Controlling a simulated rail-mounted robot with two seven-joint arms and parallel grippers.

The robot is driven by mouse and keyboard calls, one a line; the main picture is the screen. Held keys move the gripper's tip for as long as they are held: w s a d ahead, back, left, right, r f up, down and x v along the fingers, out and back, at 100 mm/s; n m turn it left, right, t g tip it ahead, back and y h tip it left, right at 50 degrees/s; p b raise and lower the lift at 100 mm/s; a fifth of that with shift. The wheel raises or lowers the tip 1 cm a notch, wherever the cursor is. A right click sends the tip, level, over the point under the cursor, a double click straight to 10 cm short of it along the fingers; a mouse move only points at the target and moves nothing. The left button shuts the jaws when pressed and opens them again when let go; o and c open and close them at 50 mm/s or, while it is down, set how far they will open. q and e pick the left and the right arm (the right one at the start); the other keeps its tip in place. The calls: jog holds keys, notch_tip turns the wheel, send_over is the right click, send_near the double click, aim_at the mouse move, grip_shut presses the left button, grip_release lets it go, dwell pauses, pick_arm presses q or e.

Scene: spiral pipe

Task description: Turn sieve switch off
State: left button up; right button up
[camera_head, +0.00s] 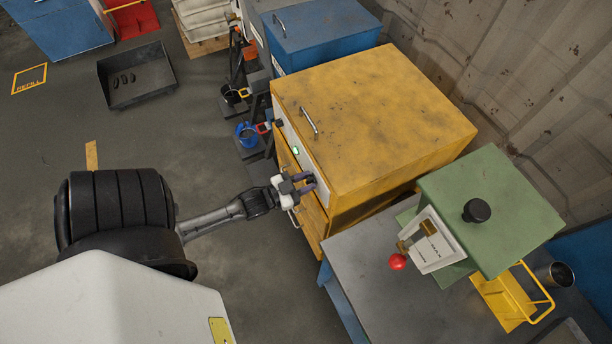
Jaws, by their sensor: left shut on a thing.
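The yellow cabinet (375,120), which looks like the sieve, stands in the middle with a light front panel facing left. A small green light (296,150) glows on that panel. My left gripper (309,182) reaches in from the left and meets the panel just below the green light. Its fingers are shut on what appears to be the sieve switch, which the fingers hide. I cannot tell which way the switch is set. My right gripper is not in view.
A blue cabinet (320,30) stands behind the yellow one. A dark tray (137,76) lies on the floor at upper left. Floor left of the cabinet is open.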

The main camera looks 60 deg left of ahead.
pick_arm(q)
jog(key=shift+n+p, duration=2.5)
jog(key=shift+n, duration=1.6)
jog(key=o, duration=0.6)
jog(key=shift+c, duration=0.2)
jog(key=s, duration=1.3)
jog(key=shift+s, duration=0.4)
